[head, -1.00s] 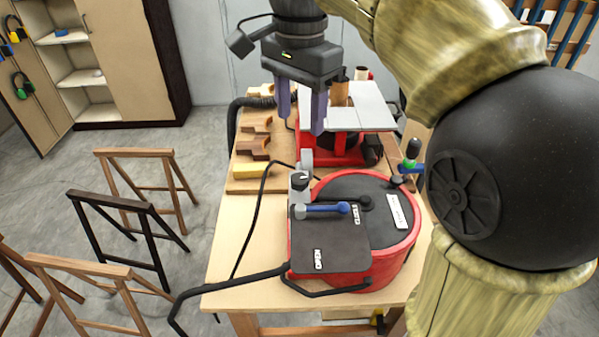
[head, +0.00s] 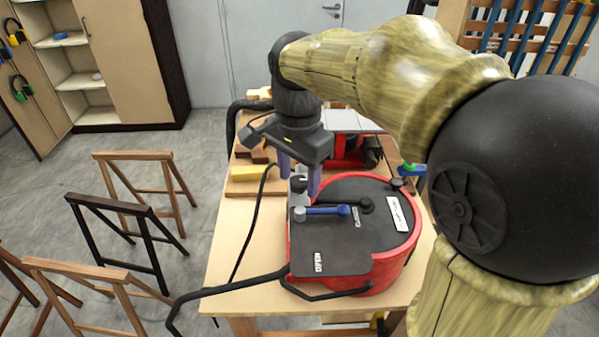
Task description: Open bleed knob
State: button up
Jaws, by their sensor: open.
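The red round machine (head: 397,245) with a black top stands on the wooden workbench. A small dark-topped knob on a grey fitting (head: 299,186) is at its back left corner; I take it to be the bleed knob. My gripper (head: 299,181) points down with its two purple-grey fingers apart. The fingers are on either side of the knob in the picture, and the right finger partly covers the fitting. I cannot tell if they touch it. A lever with a blue grip (head: 328,210) lies across the black plate (head: 335,255), which has printed labels.
Wooden blocks, one yellow (head: 245,173), and a red machine with a grey table (head: 350,120) sit behind on the bench (head: 245,240). A black hose loops along the left side. Wooden trestles (head: 135,155) stand on the floor at left.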

jog(key=shift+s+r, duration=0.1)
jog(key=shift+s, duration=0.05)
jog(key=shift+c, duration=0.6)
jog(key=c, duration=0.8)
jog(key=shift+d, duration=0.1)
jog(key=shift+c, duration=0.2)
